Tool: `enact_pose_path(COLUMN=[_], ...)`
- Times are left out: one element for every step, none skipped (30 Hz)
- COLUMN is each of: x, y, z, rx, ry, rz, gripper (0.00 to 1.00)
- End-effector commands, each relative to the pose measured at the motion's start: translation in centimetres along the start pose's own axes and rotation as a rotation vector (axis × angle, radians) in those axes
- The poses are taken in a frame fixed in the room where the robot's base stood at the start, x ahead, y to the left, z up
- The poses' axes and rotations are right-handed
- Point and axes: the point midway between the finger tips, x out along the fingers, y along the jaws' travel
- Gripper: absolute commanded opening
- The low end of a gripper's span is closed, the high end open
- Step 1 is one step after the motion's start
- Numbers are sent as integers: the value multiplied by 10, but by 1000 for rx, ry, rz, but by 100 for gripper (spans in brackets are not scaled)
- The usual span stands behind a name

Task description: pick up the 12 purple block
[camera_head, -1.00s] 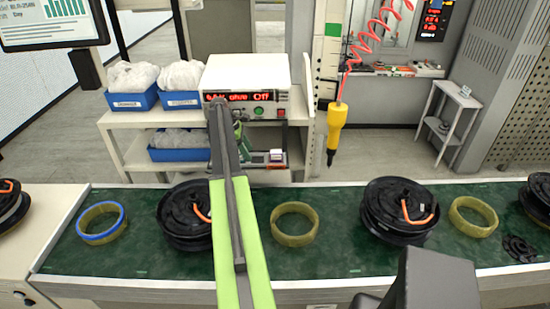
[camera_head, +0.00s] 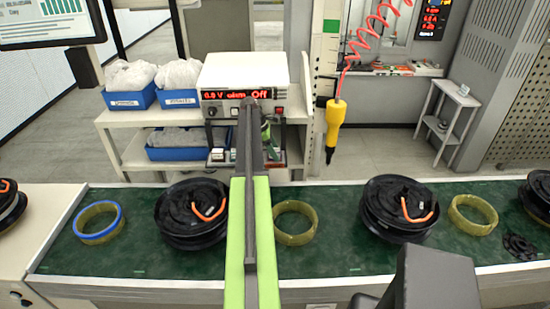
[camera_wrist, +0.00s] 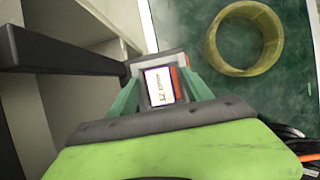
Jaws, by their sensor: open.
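A small block with a white label (camera_wrist: 160,88) shows in the wrist view between my green fingers. Its print seems to read 12 and a colour word, turned on its side, and the label has a dark purple edge. My gripper (camera_wrist: 160,98) is open, with one finger on each side of the block; I cannot tell whether either finger touches it. In the head view my arm hides most of the gripper, and its green part (camera_head: 271,143) shows just right of the arm, in front of the shelf. I cannot make out the purple block there.
A power supply box (camera_head: 244,84) stands on the cart, above the small items (camera_head: 219,155) on its lower level. Blue bins (camera_head: 180,99) stand left. The green conveyor (camera_head: 335,255) in front carries black hub motors (camera_head: 398,208) and yellow rings (camera_head: 294,222).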

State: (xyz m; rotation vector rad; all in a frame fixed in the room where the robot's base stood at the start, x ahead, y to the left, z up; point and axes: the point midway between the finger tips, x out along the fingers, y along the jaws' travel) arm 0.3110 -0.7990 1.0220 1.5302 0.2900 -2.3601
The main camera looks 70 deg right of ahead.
Motion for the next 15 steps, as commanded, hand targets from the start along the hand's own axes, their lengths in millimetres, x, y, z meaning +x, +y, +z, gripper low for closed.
enact_pose_path(x=[-1,-1,-1,-1,-1,-1,-1,-1,-1,-1,-1,-1,-1,-1,-1], y=[0,0,0,0,0,0,0,0,0,0,0,0,0,0,0], z=[0,0,0,1,1,1,1,1,1,1,1,1,1,1,1], rx=[0,0,0,0,1,1,1,1,1,1,1,1,1,1,1], ry=[0,0,0,0,0,0,0,0,0,0,0,0,0,0,0], rz=[0,0,0,0,0,0,0,0,-1,-1,-1,-1,-1,-1,-1], gripper=[58,58,58,54,50,45,41,37,32,28,24,19,15,11,6])
